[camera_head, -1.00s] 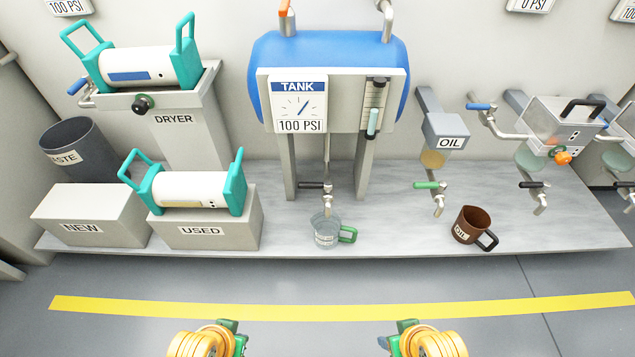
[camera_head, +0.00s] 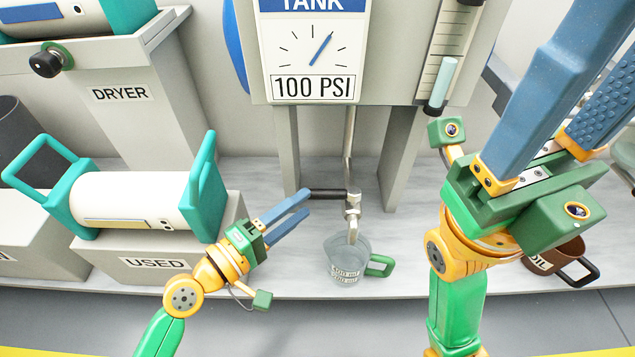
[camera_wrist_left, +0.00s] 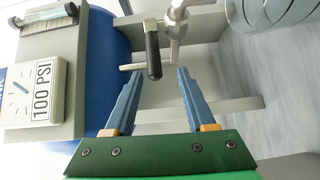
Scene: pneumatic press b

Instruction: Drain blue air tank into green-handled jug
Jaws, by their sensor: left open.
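The blue tank (camera_head: 233,50) shows as a sliver behind its panel, whose gauge (camera_head: 311,50) reads 100 PSI. Below, a metal drain valve (camera_head: 352,203) has a black handle (camera_head: 326,194) pointing left. The clear jug (camera_head: 345,262) stands under the spout, its green handle (camera_head: 380,266) to the right. My left gripper (camera_head: 306,202) is open and empty, fingertips at the black handle's free end. In the left wrist view, the handle (camera_wrist_left: 152,50) lies in line with the gap between the fingertips (camera_wrist_left: 157,75). My right gripper (camera_head: 590,75) looks open and raised; its tips are out of view.
A brown oil jug (camera_head: 560,262) stands at right, partly behind my right arm. At left are the used box (camera_head: 155,265) bearing a white cylinder (camera_head: 140,200) with teal handles, and the dryer (camera_head: 135,110). Grey tank legs (camera_head: 285,150) flank the valve. The bench front (camera_head: 300,285) is clear.

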